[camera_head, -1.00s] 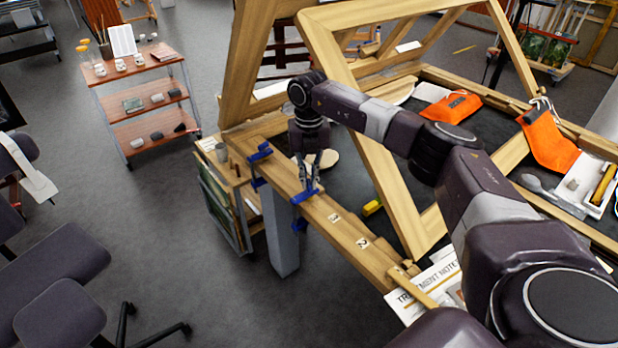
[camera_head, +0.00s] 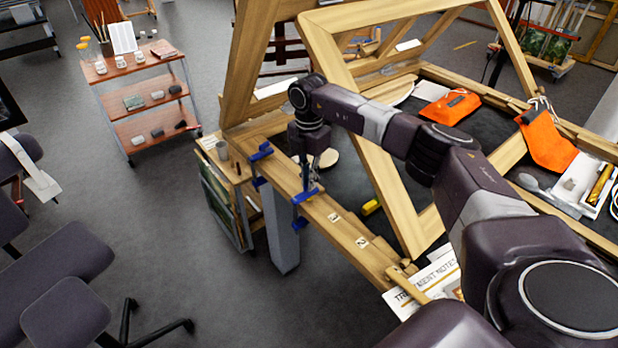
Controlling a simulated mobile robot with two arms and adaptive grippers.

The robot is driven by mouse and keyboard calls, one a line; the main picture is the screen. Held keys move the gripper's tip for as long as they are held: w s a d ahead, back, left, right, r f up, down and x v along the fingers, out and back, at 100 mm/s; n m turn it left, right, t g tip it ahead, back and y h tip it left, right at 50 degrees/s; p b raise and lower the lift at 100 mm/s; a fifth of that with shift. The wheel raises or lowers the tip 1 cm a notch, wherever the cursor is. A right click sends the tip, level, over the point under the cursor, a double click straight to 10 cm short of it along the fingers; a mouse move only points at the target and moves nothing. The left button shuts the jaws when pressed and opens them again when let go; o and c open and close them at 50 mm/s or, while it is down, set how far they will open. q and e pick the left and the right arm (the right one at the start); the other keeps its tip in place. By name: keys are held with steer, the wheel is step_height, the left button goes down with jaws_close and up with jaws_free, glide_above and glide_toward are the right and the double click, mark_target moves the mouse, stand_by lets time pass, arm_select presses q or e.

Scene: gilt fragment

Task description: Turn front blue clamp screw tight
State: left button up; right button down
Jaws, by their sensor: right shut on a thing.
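Two blue clamps sit along the left beam of the wooden frame table. The front blue clamp (camera_head: 300,223) has its bar on top of the beam and its lower part below the beam's outer edge. The other blue clamp (camera_head: 261,153) is farther back on the same beam. My right gripper (camera_head: 308,188) reaches down onto the front clamp, with its fingers shut at the clamp's top. The fingers hide the part they hold, and the screw itself is too small to make out. My left gripper is out of view.
The wooden beam (camera_head: 347,240) carries small numbered tags. An upright wooden frame (camera_head: 390,190) leans close to my right arm. A yellow block (camera_head: 371,207), orange pouches (camera_head: 449,108) and a paper sheet (camera_head: 430,279) lie on the table.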

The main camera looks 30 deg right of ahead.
steer(key=shift+w+d+r+m, duration=0.2)
steer(key=shift+r+m, duration=0.1)
steer(key=shift+m, duration=0.2)
steer(key=c, duration=2.1)
jaws_free()
steer(key=shift+a, duration=0.1)
steer(key=shift+s+f, duration=0.15)
steer(key=shift+f, duration=0.05)
